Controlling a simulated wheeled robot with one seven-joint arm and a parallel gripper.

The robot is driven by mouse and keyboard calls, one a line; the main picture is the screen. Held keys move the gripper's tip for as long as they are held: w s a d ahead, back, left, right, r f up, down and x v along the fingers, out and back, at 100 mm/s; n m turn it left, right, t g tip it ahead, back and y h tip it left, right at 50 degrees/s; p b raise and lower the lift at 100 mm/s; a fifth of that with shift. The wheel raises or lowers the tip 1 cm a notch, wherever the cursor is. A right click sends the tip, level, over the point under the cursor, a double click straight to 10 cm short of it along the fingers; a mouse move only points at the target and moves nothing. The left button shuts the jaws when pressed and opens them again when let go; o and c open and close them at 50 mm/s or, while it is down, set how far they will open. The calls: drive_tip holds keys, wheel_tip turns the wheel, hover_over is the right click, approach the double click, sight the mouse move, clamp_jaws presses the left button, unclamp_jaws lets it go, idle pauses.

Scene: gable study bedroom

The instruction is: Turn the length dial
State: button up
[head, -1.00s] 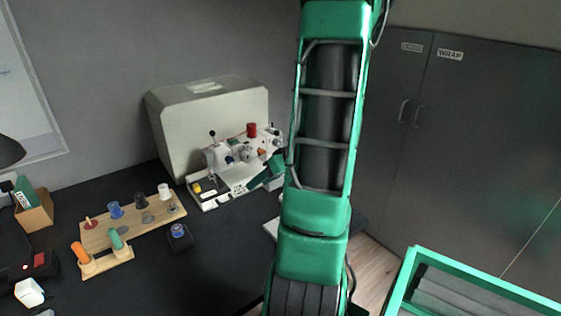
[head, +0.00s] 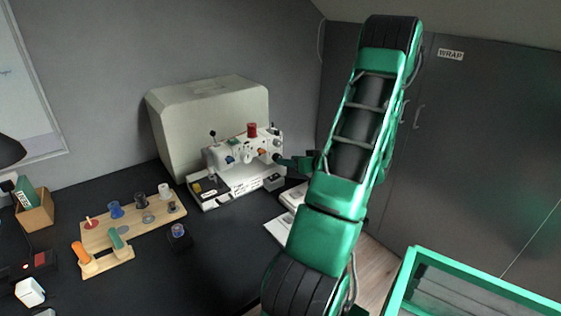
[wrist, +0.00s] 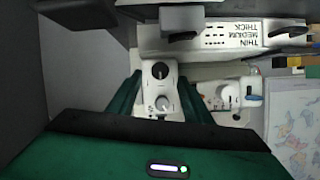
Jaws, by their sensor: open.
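The white sewing machine (head: 228,155) stands on the dark desk in front of its pale case. My gripper (head: 283,160) is at the machine's right end, pointing toward it. In the wrist view my gripper (wrist: 160,80) is open, one green finger on each side of the machine's white end. Between the fingers show a dark round knob (wrist: 160,70) and a pale dial (wrist: 163,103) below it. Neither finger visibly grips them. I cannot read which is the length dial. A plate (wrist: 235,36) marked THIN, MEDIUM, THICK lies above.
The pale case (head: 205,112) stands behind the machine. A wooden spool board (head: 100,235) is on the desk at left. White papers (head: 280,231) lie right of the machine. A patterned sheet (wrist: 293,125) is right in the wrist view. Dark cabinets (head: 470,140) stand at right.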

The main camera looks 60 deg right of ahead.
drive_tip(key=shift+x, duration=2.5)
